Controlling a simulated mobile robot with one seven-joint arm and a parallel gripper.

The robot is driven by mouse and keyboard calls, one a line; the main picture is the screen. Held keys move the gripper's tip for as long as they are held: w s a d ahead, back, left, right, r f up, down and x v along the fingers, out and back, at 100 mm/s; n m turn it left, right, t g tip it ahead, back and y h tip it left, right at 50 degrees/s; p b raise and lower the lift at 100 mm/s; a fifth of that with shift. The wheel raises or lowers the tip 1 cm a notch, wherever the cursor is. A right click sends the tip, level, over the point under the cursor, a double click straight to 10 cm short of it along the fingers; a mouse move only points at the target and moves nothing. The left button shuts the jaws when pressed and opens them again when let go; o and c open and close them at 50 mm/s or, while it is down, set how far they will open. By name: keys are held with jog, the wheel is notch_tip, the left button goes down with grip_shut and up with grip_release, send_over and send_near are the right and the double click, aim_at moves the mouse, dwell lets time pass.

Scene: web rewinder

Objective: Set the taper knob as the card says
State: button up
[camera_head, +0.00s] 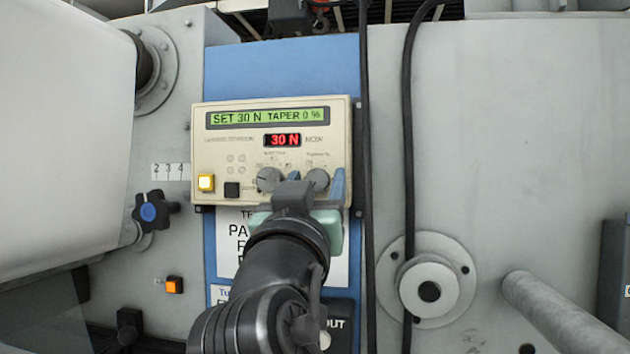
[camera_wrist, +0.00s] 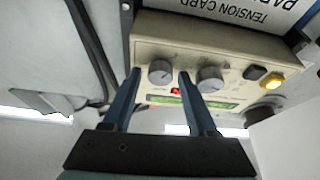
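The cream control box (camera_head: 225,150) carries two grey knobs side by side. The taper knob (camera_head: 317,180) is the right one in the head view; in the wrist view it is the left one (camera_wrist: 160,72). The other knob (camera_head: 269,180) also shows in the wrist view (camera_wrist: 210,79). My gripper (camera_wrist: 158,74) is open, its blue fingers either side of the taper knob, with gaps visible. The green display (camera_head: 267,117) reads SET 30 N TAPER 0 %. The tension card (camera_head: 229,240) below the box is mostly hidden by my arm; its values cannot be read.
A lit yellow button (camera_head: 206,182) and a black button (camera_head: 232,190) sit on the box's left side. A red readout (camera_head: 282,140) shows 30 N. Black cables (camera_head: 408,130) hang right of the box. A black star handwheel (camera_head: 150,211) stands at left.

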grip_shut()
